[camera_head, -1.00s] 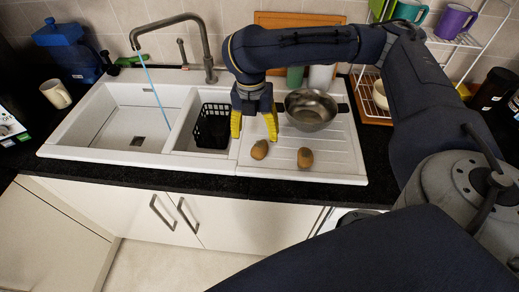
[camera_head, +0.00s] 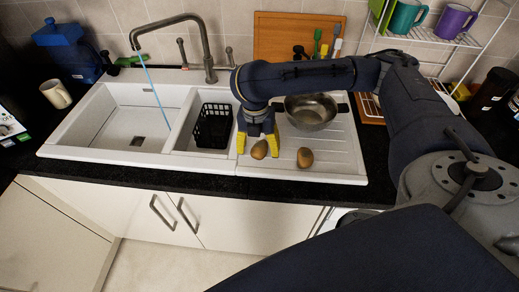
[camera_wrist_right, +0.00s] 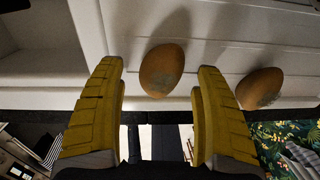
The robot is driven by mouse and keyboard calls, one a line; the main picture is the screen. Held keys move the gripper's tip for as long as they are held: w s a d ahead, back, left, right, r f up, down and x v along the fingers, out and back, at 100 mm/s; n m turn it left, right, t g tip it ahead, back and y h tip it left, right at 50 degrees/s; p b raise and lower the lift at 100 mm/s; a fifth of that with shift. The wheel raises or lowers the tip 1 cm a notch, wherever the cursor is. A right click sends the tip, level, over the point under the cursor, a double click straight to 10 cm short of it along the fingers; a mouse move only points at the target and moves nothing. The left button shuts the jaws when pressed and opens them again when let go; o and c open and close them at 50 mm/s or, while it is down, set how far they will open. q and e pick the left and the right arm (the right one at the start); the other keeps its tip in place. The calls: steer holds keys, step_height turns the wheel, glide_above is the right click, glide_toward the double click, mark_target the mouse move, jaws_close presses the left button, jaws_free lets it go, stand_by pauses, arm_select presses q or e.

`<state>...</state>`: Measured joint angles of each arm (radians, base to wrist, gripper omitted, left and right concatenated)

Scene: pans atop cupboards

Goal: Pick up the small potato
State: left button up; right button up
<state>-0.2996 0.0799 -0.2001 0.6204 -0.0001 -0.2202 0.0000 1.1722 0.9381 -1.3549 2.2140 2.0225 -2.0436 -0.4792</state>
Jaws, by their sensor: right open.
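Two brown potatoes lie apart on the white ridged drainboard. The left potato (camera_head: 259,149) sits between the yellow fingers of my right gripper (camera_head: 258,146), and the right potato (camera_head: 305,158) lies outside them. Their sizes look close, so I cannot clearly tell which is smaller. In the right wrist view the left potato (camera_wrist_right: 162,68) is between the spread fingertips, with a visible gap on each side. The other potato (camera_wrist_right: 262,88) is beyond the right finger, which partly covers it. My right gripper is open and points down. My left gripper is not in view.
A metal pan (camera_head: 311,112) stands behind the potatoes on the drainboard (camera_head: 335,165). A black basket (camera_head: 213,127) sits in the small sink bowl left of the gripper. The tall tap (camera_head: 207,50) rises behind the sink. The dark counter edge (camera_head: 200,181) runs along the front.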

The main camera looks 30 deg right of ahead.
steer(key=shift+f, duration=0.7)
steer(key=c, duration=1.3)
